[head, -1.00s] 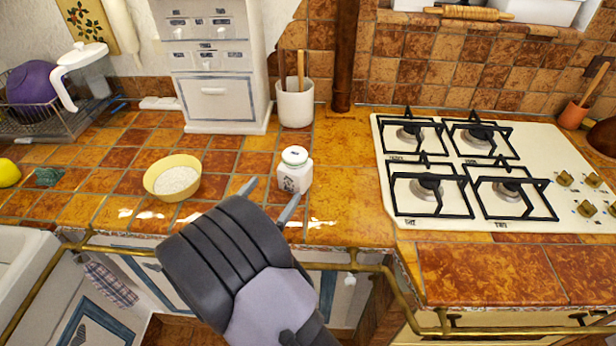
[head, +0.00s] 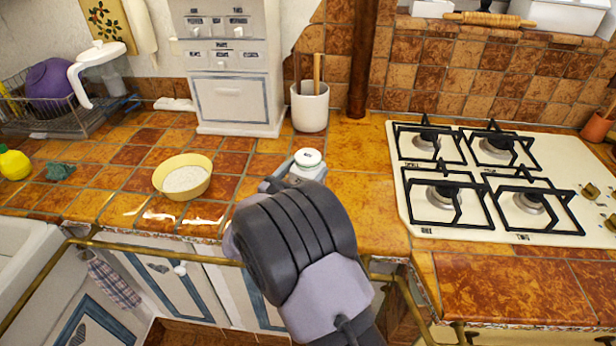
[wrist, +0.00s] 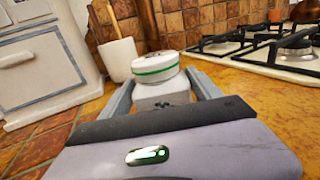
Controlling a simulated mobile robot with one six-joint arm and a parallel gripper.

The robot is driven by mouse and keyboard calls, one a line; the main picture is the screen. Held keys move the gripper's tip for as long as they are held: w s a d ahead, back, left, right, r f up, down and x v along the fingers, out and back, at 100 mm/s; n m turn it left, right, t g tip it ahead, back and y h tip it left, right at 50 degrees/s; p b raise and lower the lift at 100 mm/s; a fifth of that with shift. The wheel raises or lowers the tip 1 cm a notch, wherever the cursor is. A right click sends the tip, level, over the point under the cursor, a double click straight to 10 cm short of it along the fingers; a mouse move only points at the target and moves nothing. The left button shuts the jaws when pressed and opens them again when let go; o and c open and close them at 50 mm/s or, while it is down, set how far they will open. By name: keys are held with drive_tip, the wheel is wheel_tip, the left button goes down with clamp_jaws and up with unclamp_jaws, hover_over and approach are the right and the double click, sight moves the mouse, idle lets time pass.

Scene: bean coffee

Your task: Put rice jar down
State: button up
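The rice jar (head: 308,168) is a small white jar with a white lid. It stands upright on the orange tiled counter in front of the white cabinet. In the wrist view the jar (wrist: 160,93) shows a green band around its lid, and it sits between the two fingers of my gripper (wrist: 160,92). The fingers are spread, one on each side of the jar, close to its sides. In the head view my gripper (head: 301,180) reaches the jar from the front. Its body hides the lower part of the jar and the right finger.
A yellow bowl (head: 182,190) of white grains stands left of the jar. A white utensil pot (head: 310,108) and the white drawer cabinet (head: 233,100) stand behind. The gas hob (head: 415,205) is to the right. A brass rail (head: 150,249) runs along the counter front.

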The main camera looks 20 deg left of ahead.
drive_tip(key=c, duration=1.1)
